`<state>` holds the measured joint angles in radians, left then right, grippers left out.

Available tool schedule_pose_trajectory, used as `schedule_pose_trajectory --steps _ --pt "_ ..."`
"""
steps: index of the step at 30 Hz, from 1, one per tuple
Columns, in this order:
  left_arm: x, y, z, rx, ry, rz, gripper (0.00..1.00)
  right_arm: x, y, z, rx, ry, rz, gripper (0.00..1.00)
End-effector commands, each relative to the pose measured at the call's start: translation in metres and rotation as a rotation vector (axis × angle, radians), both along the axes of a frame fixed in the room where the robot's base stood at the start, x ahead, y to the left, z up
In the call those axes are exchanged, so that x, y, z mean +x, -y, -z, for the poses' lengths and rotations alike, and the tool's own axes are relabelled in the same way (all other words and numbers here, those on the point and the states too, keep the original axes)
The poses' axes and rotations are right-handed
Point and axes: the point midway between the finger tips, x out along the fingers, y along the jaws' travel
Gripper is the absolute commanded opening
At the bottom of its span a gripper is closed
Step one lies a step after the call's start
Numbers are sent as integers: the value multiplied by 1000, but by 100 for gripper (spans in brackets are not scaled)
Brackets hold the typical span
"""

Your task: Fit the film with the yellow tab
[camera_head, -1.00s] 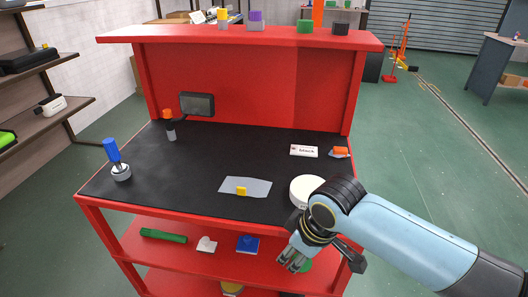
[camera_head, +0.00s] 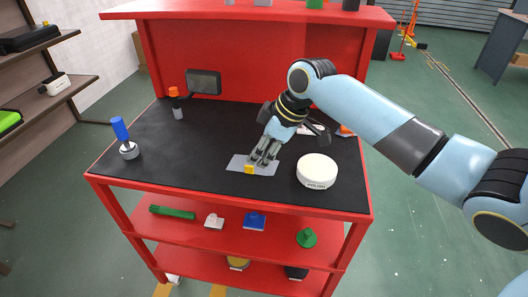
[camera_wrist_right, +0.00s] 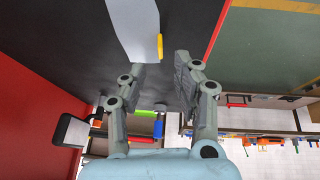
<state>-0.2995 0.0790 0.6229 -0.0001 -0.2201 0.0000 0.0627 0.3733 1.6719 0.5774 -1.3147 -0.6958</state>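The grey film (camera_head: 236,162) lies on the black top of the red cart, near its front edge. Its yellow tab (camera_head: 249,169) is at the front edge of the film. My right gripper (camera_head: 264,157) is over the film's right part, fingers pointing down near the tab. In the right wrist view the film (camera_wrist_right: 133,25) and tab (camera_wrist_right: 160,46) show beyond the fingertips. The fingers (camera_wrist_right: 158,75) are apart with nothing between them. A dark screen (camera_head: 203,82) stands at the back left of the top. My left gripper is not in view.
A white polish tin (camera_head: 317,171) stands right of the film. A blue-handled tool (camera_head: 123,135) and an orange-capped one (camera_head: 177,102) stand on the left. My right arm partly hides a white card (camera_head: 311,129). The shelf (camera_head: 180,231) below holds several coloured items.

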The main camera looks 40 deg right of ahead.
Motion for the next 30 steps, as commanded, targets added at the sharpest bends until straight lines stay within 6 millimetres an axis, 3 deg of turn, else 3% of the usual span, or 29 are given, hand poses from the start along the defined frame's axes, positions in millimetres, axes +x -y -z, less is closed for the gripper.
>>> schedule_pose_trajectory --steps 1,8,17,25,30 --pt "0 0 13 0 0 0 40 2 -2 11 1 1 1 31" --pt "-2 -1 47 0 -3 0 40 13 -8 38 0 0 1 31" --pt "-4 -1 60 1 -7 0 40 24 -13 57 1 0 2 31" --pt "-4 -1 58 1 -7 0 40 24 -13 55 0 -1 2 0" --pt "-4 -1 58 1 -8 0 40 23 -13 55 0 -1 2 0"
